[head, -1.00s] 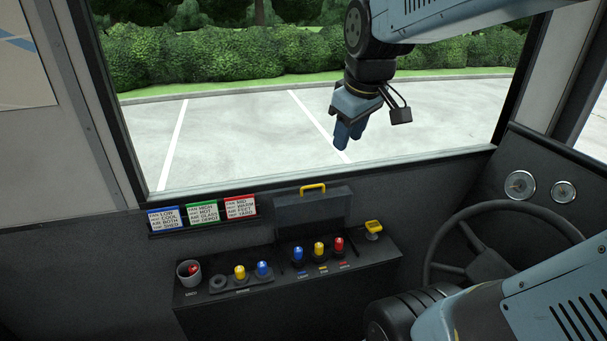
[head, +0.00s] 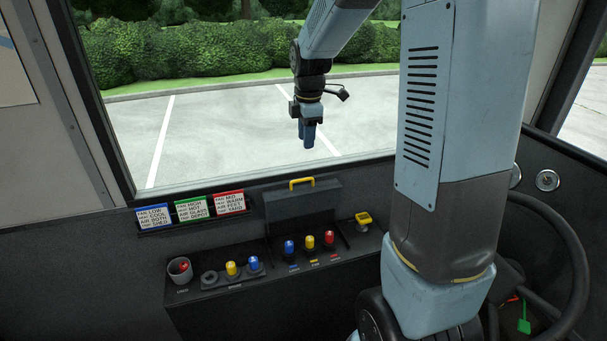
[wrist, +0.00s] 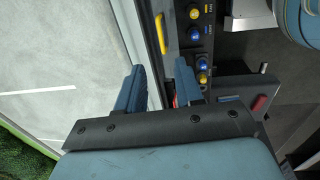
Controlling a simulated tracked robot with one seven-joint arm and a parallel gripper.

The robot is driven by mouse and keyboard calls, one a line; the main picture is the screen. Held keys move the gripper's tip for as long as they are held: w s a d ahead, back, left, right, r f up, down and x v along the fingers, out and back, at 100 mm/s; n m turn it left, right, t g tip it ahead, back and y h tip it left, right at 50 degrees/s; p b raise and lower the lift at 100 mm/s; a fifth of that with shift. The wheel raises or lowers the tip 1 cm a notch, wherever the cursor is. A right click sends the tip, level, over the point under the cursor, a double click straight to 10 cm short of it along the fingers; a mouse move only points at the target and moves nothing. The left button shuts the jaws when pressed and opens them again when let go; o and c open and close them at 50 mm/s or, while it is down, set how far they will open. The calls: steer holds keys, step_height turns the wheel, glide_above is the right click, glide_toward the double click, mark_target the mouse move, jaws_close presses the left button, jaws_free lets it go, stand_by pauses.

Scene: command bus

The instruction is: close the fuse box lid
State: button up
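The fuse box lid (head: 303,206) is a dark panel with a yellow handle (head: 301,183) on its top edge. It stands raised at the back of the console, open above blue, yellow and red fuses (head: 311,243). The handle also shows in the wrist view (wrist: 161,34). My gripper (head: 309,146) hangs fingers down above and behind the lid, against the window, apart from it. In the wrist view my gripper's two blue fingers (wrist: 159,66) are apart with nothing held between them.
The console (head: 225,300) also bears a cup with a red item (head: 180,269), a yellow and a blue fuse on the left, and a yellow-topped piece (head: 363,219) on the right. Three label cards (head: 191,212) are on the wall. A steering wheel (head: 575,260) is at right, partly behind my arm.

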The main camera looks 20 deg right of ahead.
mark_target(304, 180)
steer(key=f, duration=0.4)
steer(key=w+f, duration=0.1)
steer(key=f, duration=0.8)
steer(key=shift+w+f, duration=0.3)
steer(key=shift+w, duration=0.05)
jaws_close()
stand_by(0.9)
steer(key=shift+a, duration=0.1)
